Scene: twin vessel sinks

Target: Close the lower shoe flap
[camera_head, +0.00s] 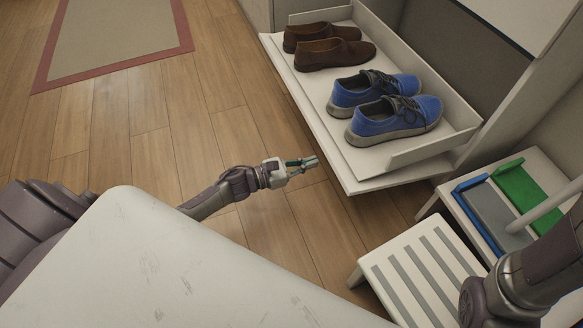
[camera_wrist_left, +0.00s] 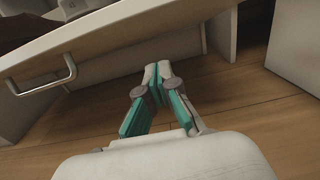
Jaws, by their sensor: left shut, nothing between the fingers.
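The lower shoe flap (camera_head: 318,110) is open, tilted out from the white cabinet at the upper right of the head view. A brown pair of shoes (camera_head: 335,54) and a blue pair (camera_head: 397,117) rest on its inner tray. My left gripper (camera_head: 314,161) is shut and empty, low beside the flap's front face and apart from it. In the left wrist view, the flap's front (camera_wrist_left: 110,50) with a metal bar handle (camera_wrist_left: 45,75) spans the upper left, and the shut fingertips (camera_wrist_left: 157,68) point toward the space beneath it. My right gripper is out of frame.
A white step stool with grey strips (camera_head: 425,270) stands at the lower right. Behind it is a white stand with blue and green trays (camera_head: 520,190). A beige rug with a red border (camera_head: 115,40) lies at the upper left. Wooden floor (camera_head: 190,115) left of the flap is clear.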

